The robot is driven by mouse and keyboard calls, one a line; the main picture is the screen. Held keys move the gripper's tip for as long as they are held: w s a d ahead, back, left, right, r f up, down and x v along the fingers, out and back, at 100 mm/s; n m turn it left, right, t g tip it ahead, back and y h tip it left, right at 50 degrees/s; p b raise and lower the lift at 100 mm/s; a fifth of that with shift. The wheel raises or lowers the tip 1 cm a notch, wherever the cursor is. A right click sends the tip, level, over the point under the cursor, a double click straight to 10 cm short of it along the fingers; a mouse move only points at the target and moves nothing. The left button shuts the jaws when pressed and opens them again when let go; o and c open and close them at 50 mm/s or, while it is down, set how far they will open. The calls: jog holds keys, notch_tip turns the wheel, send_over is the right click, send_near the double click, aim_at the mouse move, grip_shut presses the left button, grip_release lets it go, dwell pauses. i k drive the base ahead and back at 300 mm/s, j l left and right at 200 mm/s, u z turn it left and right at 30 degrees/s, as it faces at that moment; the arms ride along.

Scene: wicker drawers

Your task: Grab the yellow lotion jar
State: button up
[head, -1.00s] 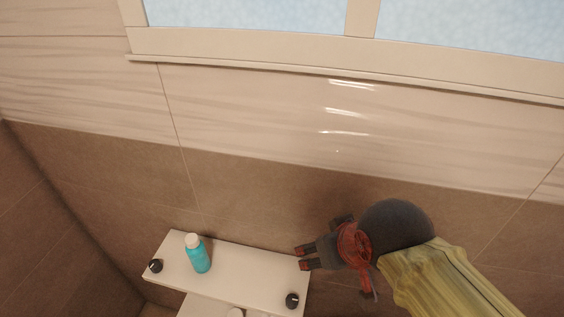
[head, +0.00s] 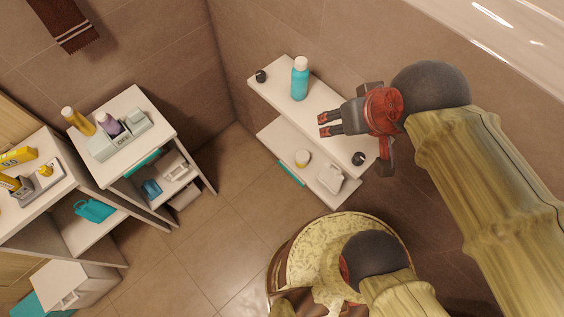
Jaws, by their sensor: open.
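My gripper (head: 322,124) is open and empty. In the picture it appears over the upper shelf's front area, above and slightly right of the jar, with its fingers pointing left. I cannot tell its exact height over the shelf.
A teal bottle (head: 299,80) stands on the upper shelf (head: 275,87), with dark knobs (head: 261,76) at its ends. A white item (head: 331,177) sits right of the jar. A white side table (head: 139,98) with bottles stands left. Floor (head: 215,220) between is clear.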

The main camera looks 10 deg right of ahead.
aim_at(302, 157)
jog(key=j+z, duration=0.1)
jog(key=z, duration=0.85)
jog(key=k+j+z, duration=0.2)
jog(key=j+z, duration=0.25)
jog(key=k+j+z, duration=0.25)
jog(key=j+z, duration=0.25)
jog(key=k+j+z, duration=0.2)
jog(key=k+z, duration=0.25)
jog(key=k+j, duration=0.2)
jog(key=j, duration=0.15)
jog(key=k+j+z, duration=0.1)
jog(key=k+j, duration=0.15)
jog(key=i+j, duration=0.2)
jog(key=j, duration=0.1)
